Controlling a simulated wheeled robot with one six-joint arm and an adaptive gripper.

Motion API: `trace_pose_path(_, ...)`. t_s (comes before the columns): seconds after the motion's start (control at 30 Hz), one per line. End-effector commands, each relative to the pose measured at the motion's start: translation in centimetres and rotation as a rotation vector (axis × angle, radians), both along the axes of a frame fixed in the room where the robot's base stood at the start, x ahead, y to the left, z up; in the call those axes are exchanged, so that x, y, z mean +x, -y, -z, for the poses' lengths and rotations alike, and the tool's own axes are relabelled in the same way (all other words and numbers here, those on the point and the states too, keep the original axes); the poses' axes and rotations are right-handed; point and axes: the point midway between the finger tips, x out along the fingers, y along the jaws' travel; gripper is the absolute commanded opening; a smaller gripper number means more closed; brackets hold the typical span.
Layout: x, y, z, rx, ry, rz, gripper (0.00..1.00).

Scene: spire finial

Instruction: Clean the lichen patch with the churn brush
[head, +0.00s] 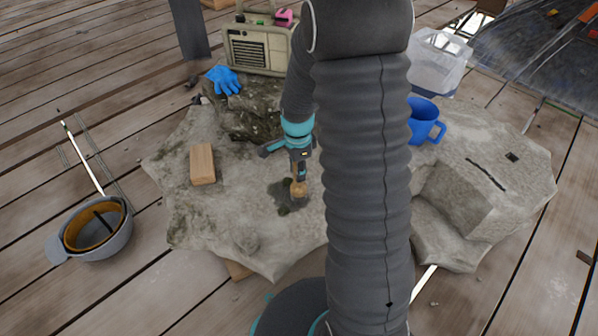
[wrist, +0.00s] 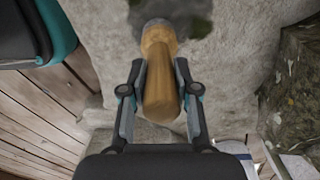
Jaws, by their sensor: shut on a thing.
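My gripper (head: 300,163) is shut on the wooden churn brush (head: 299,188), just above the pale rock. In the wrist view the two fingers of my gripper (wrist: 160,92) clasp the brush's handle (wrist: 160,85) from both sides. The brush's far end meets the dark lichen patch (head: 287,196), which lies on the rock's upper face. The patch also shows at the top of the wrist view (wrist: 180,15). The brush hides part of the patch. I cannot tell for certain whether the bristles touch it.
The large rock (head: 190,220) carries a wooden block (head: 202,164), a blue glove (head: 224,80) and a blue mug (head: 425,122). A beige radio (head: 258,50) stands behind. A grey pot (head: 97,229) is on the plank floor at left. A clear plastic container (head: 436,62) is at back right.

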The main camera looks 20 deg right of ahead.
Motion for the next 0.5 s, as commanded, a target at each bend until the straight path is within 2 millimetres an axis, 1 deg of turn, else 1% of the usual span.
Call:
trace_pose_path(0.3, 1.4, -0.2, -0.2, 0.000, 0.001, 0.000, 0.00)
trace_pose_path(0.5, 1.8, -0.2, -0.1, 0.000, 0.000, 0.000, 0.00)
